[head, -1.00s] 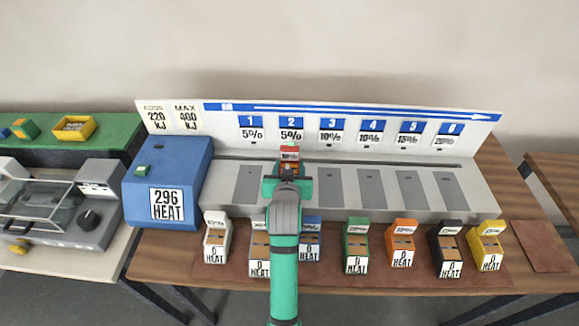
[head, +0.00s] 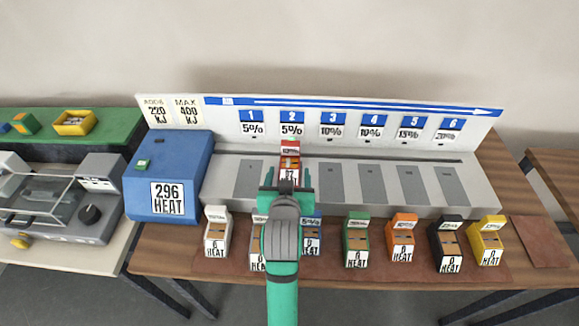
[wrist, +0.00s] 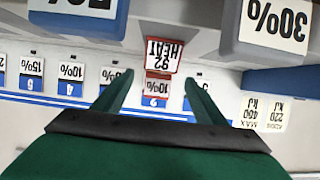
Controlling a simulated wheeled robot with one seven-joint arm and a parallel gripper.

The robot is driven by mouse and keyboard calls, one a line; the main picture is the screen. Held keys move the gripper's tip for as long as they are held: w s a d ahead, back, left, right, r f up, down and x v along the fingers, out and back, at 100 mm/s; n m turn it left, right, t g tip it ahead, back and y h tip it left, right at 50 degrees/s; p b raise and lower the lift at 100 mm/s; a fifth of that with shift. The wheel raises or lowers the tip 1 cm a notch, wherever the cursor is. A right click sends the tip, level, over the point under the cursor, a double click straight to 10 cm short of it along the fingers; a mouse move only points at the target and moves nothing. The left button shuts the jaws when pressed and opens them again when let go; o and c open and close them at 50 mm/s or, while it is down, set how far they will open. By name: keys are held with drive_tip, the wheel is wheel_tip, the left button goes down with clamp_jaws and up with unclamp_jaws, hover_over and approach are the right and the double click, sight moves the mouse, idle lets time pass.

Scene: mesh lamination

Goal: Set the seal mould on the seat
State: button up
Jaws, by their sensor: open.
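A red mould (head: 290,162) with a raised lid stands upright on the second seat of the grey bench, under the 2 sign. Its heat label is partly hidden by my gripper. In the wrist view the red mould (wrist: 163,56) shows upside down, beyond and between my fingers. My gripper (head: 287,183) is open and empty, on the near side of the red mould. I cannot read which mould is named seal.
Several moulds stand in a row at the front, among them white (head: 216,232), green (head: 355,241), orange (head: 402,238) and yellow (head: 488,240). A blue box (head: 168,190) reading 296 heat is at left. The other seats (head: 372,186) are bare.

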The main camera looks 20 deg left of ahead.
drive_tip(key=shift+v, duration=1.55)
